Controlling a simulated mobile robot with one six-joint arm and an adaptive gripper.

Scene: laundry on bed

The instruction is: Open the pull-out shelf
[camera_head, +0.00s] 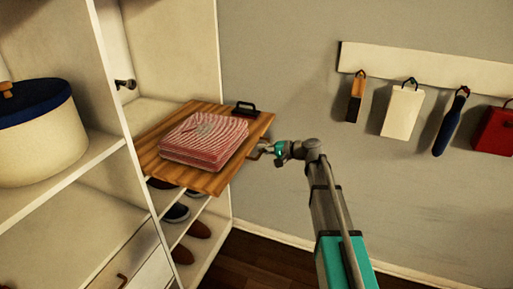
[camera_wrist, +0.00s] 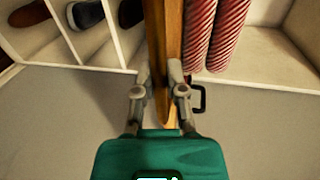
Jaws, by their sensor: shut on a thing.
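The wooden pull-out shelf (camera_head: 150,159) sticks out from the white wardrobe in the head view. A folded red-and-white striped cloth (camera_head: 203,140) lies on it. A dark handle (camera_head: 244,108) stands on the board's far corner; it also shows in the wrist view (camera_wrist: 199,98). My gripper (camera_head: 258,151) is at the board's outer right edge. In the wrist view my gripper (camera_wrist: 163,88) is shut with one finger on each side of the wooden board (camera_wrist: 173,40). The fingertips' contact is partly hidden by the board and the fingers.
Shoes (camera_head: 177,212) sit in compartments below the board. A white pot with a blue lid (camera_head: 40,130) stands on the left shelf. A drawer (camera_head: 130,265) is below it. Bags and other items hang from a wall rail (camera_head: 430,70) at right. The floor (camera_head: 260,262) in front looks clear.

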